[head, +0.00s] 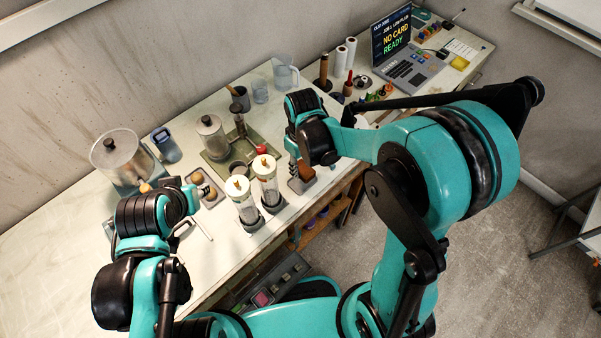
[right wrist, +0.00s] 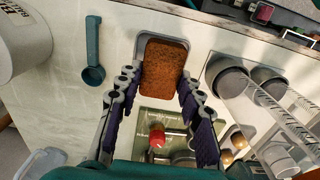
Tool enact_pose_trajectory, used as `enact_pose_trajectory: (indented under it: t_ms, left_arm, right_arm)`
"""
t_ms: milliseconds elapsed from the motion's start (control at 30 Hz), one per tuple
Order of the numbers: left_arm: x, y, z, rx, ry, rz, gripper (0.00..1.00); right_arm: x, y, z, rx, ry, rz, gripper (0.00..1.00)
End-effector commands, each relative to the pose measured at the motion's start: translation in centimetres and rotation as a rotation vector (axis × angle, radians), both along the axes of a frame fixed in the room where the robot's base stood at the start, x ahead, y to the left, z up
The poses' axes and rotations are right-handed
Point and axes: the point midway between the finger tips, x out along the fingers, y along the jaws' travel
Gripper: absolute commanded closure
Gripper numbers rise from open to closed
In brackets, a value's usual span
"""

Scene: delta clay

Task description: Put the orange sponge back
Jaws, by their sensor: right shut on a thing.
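The orange-brown sponge (right wrist: 163,68) is between the fingertips of my right gripper (right wrist: 160,85) in the right wrist view. The gripper is shut on its two sides. A shallow grey tray (right wrist: 198,44) lies directly around or under the sponge; I cannot tell whether the sponge touches its bottom. In the head view the sponge (head: 306,171) shows partly below my right gripper (head: 296,163), over the tray (head: 300,187) near the table's front edge. My left arm is at the left of the table; its fingers are not clear.
Two clear cylinders with cream lids (head: 264,168) stand left of the tray. A green board (head: 224,160) with a red knob lies behind them.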

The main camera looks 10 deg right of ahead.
Motion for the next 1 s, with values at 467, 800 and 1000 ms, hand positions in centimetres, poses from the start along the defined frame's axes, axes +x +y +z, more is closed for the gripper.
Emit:
enact_pose_trajectory:
  t_ms: [467,800,1000]
  left_arm:
    - [0.0,0.0,-1.3,0.000,0.000,0.000,0.66]
    - [0.0,0.0,-1.8,0.000,0.000,0.000,0.66]
    - [0.0,0.0,-1.7,0.000,0.000,0.000,0.66]
  right_arm:
    - [0.4,0.3,-4.5,0.000,0.000,-0.002,0.95]
    - [0.4,0.3,-4.8,0.000,0.000,-0.002,0.95]
    - [0.4,0.3,-4.7,0.000,0.000,-0.002,0.43]
